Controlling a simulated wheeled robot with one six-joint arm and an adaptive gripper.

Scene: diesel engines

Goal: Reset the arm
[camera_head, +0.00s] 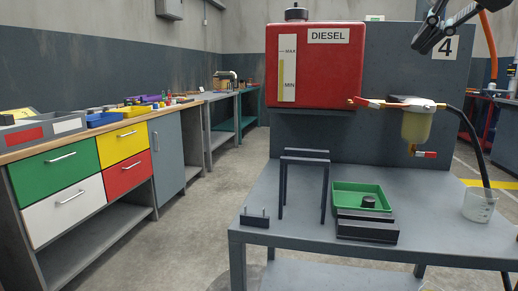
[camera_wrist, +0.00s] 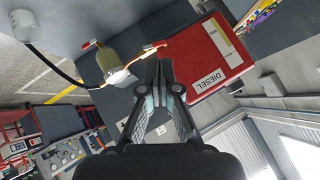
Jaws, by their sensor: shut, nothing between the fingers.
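My gripper (camera_head: 428,36) is at the upper right in the head view, in front of the grey panel by the number 4 sign. In the wrist view my gripper (camera_wrist: 159,75) has its fingers together with nothing between them. It is apart from the red diesel tank (camera_head: 315,65), which also shows in the wrist view (camera_wrist: 205,75). The fuel filter (camera_head: 416,125) with its yellowish bowl hangs below and left of my gripper in the head view. It shows left of the fingertips in the wrist view (camera_wrist: 114,66).
The grey bench (camera_head: 300,238) carries a green tray (camera_head: 345,187), a dark frame (camera_head: 305,155), a small pin block (camera_head: 255,220) and a clear beaker (camera_head: 479,205). A black hose (camera_head: 470,135) hangs above the beaker. A drawer workbench (camera_head: 75,160) stands left, with clear floor between.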

